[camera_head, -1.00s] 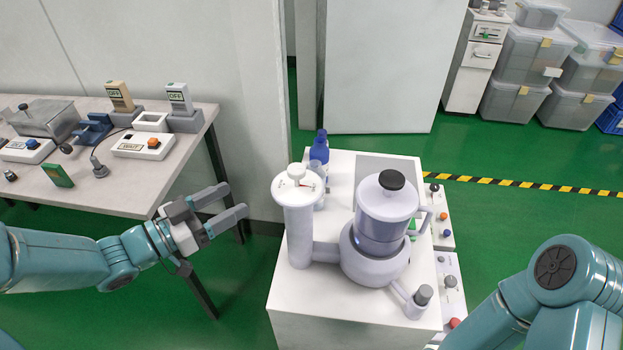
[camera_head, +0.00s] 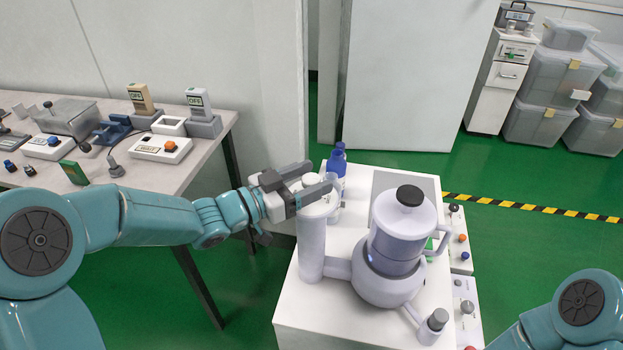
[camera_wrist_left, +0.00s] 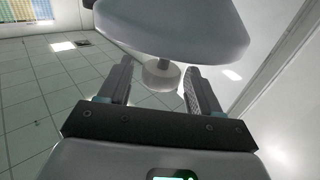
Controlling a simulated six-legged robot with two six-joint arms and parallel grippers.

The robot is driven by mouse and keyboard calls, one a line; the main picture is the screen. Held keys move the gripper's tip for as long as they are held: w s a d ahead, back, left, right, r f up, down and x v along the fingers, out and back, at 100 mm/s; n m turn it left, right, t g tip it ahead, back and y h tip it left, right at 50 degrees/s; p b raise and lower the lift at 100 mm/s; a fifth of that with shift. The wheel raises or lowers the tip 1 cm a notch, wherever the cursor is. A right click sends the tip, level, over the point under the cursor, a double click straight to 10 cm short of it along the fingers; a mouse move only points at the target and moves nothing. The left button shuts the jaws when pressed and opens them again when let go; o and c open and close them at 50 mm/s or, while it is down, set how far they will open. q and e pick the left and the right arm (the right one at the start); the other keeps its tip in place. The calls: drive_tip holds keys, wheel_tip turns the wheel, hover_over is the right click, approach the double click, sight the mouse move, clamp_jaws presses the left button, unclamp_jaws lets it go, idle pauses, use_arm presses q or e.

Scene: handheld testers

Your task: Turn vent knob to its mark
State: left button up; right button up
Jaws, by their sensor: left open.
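A white column (camera_head: 311,250) with a wide round top stands at the left side of the white bench unit. In the head view my left gripper (camera_head: 321,177) reaches over this top from the left, open, and covers most of the vent knob. In the left wrist view the small pale vent knob (camera_wrist_left: 160,75) sits on a short stem beside the broad pale rim (camera_wrist_left: 180,30). It lies between the two open fingers, with space on both sides. The knob's mark cannot be made out. My right gripper is outside the view; only part of that arm shows.
A grey-lilac jug with a black lid (camera_head: 402,230) stands right of the column. Blue-capped bottles (camera_head: 337,162) stand close behind the gripper. A small grey-capped side post (camera_head: 433,326) is at the front right. A table (camera_head: 60,175) with testers stands at the left.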

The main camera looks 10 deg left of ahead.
use_arm(q)
drive_tip(key=shift+w+d, duration=0.2)
drive_tip(key=shift+d, duration=0.05)
